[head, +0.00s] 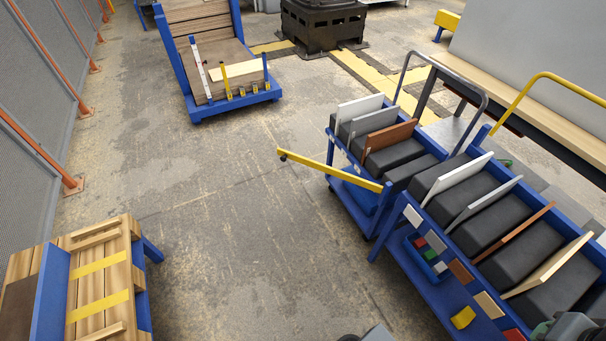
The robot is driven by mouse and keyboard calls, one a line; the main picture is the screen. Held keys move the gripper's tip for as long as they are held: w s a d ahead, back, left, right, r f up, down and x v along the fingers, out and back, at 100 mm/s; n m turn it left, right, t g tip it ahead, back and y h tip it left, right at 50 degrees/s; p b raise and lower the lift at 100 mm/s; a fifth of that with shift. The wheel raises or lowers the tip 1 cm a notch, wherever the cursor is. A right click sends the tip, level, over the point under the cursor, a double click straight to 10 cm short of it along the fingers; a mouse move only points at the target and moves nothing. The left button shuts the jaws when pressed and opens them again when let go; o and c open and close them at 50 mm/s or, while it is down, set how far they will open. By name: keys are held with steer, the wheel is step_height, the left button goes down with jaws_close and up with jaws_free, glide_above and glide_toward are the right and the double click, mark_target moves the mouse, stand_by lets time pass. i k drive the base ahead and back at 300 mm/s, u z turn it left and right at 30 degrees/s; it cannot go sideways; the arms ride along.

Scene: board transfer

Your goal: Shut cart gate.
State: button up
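The cart gate is a yellow bar (330,170) on the blue cart (352,207) with the grey handle, right of centre. One end of the bar meets the cart's near corner. Its other end, with a dark tip, sticks out to the left over the floor, away from the cart, so the gate stands open. The cart holds upright white, grey and brown boards between dark padded blocks. My gripper is not recognisable in view; only cut-off grey and dark shapes show at the bottom edge.
A second blue cart (403,262) with a yellow handle and several boards stands close at the right. A slatted wooden stand (100,262) is at lower left. A blue trolley (208,113) with stacked panels is at the back. Open floor lies left of the gate.

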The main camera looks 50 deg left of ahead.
mark_target(284, 154)
steer(key=u, duration=1.85)
steer(key=i, duration=1.5)
steer(key=u, duration=2.15)
